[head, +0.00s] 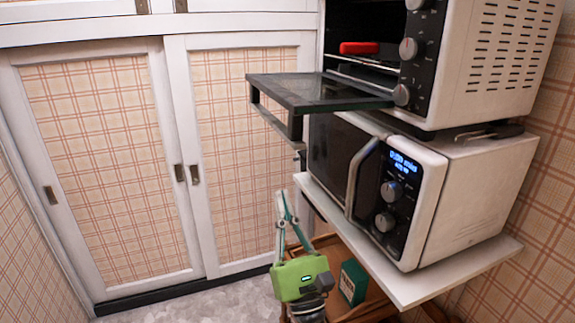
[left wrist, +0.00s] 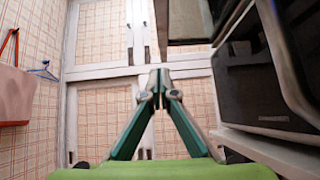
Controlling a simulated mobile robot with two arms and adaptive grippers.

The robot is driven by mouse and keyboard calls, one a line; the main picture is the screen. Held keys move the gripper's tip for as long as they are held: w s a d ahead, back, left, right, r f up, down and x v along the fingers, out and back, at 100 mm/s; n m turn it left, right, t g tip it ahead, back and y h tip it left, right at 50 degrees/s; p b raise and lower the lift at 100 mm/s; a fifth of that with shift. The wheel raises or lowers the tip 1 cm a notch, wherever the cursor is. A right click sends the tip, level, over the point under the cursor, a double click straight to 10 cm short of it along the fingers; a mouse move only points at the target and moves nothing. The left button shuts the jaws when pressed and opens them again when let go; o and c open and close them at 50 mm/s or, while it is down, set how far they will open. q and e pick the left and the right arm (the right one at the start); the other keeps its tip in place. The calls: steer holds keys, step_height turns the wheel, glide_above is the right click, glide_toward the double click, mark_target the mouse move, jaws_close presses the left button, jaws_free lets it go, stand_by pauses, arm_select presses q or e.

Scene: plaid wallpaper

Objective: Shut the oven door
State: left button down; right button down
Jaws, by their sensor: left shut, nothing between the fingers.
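The white oven (head: 500,65) stands on top of the microwave at the right of the head view. Its dark glass door (head: 325,92) is open, folded down to about level and sticking out to the left. The door's handle bar (head: 272,122) hangs at its outer edge. My left gripper (head: 282,194) is below the door, its fingers pointing up, apart from door and handle. Its fingertips are together and empty, as the left wrist view (left wrist: 160,84) also shows. My right gripper is in neither view.
The microwave (head: 462,190) sits beneath the oven on a white shelf (head: 410,285). It also shows close on the right in the left wrist view (left wrist: 268,90). A red item (head: 360,48) lies inside the oven. A green box (head: 352,282) stands lower down. Plaid sliding cabinet doors (head: 105,170) stand behind.

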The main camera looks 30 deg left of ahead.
arm_select(q)
steer(key=s+d+r+p+x, duration=0.1)
steer(key=r+p+x, duration=0.1)
steer(key=p+x, duration=0.4)
steer(key=x, duration=0.5)
steer(key=shift+r, duration=0.25)
